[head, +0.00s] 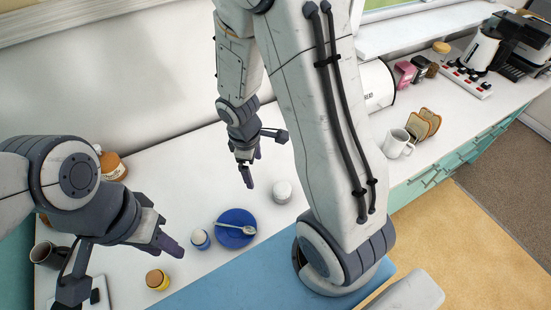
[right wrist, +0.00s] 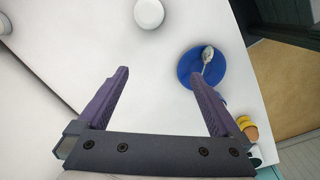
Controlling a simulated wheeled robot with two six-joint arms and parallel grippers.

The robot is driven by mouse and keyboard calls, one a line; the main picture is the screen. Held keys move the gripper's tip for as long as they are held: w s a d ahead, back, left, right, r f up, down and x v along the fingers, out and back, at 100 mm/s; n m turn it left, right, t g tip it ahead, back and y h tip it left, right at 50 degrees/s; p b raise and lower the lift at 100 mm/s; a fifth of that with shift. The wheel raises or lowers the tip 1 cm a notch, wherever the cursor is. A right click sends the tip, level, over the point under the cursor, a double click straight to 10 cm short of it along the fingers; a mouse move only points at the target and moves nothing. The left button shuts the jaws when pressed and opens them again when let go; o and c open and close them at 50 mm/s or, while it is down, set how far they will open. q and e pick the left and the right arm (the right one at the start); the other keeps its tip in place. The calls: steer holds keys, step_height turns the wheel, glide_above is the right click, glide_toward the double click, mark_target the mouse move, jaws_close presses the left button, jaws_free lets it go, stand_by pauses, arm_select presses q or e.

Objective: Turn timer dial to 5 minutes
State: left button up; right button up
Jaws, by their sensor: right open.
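A small white round object (head: 282,192) stands on the white counter, right of the blue plate; it could be the timer, but no dial marks are readable. It also shows at the top of the right wrist view (right wrist: 149,13), beyond my fingertips and apart from them. My right gripper (head: 252,167) hangs over the counter, left of and behind the white object. In the right wrist view its jaws (right wrist: 158,78) are wide apart with nothing between them. My left gripper (head: 168,241) is over the counter at left; its finger gap is hidden.
A blue plate (head: 236,238) holds a spoon (head: 244,230). A blue egg cup (head: 200,239) and a yellow egg cup (head: 157,280) stand nearby. A dark mug (head: 47,256) and orange jar (head: 113,166) are at left. A white mug (head: 397,143) and toast (head: 424,124) are at right.

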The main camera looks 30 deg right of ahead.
arm_select(q)
step_height(320, 180, up, 7)
steer(key=p, duration=0.5)
arm_select(e)
steer(key=n, duration=0.2)
glide_above(282, 187)
step_height(282, 187, down, 4)
steer(key=y, duration=0.1)
arm_select(q)
step_height(282, 187, down, 10)
steer(key=b, duration=1)
steer(key=shift+f+b, duration=0.25)
steer(key=shift+b, duration=0.1)
arm_select(e)
step_height(282, 187, down, 11)
steer(key=shift+r, duration=0.1)
arm_select(q)
steer(key=shift+s, duration=0.1)
arm_select(e)
steer(key=c, duration=1.3)
steer(key=shift+m, duration=0.4)
steer(key=shift+m, duration=2.7)
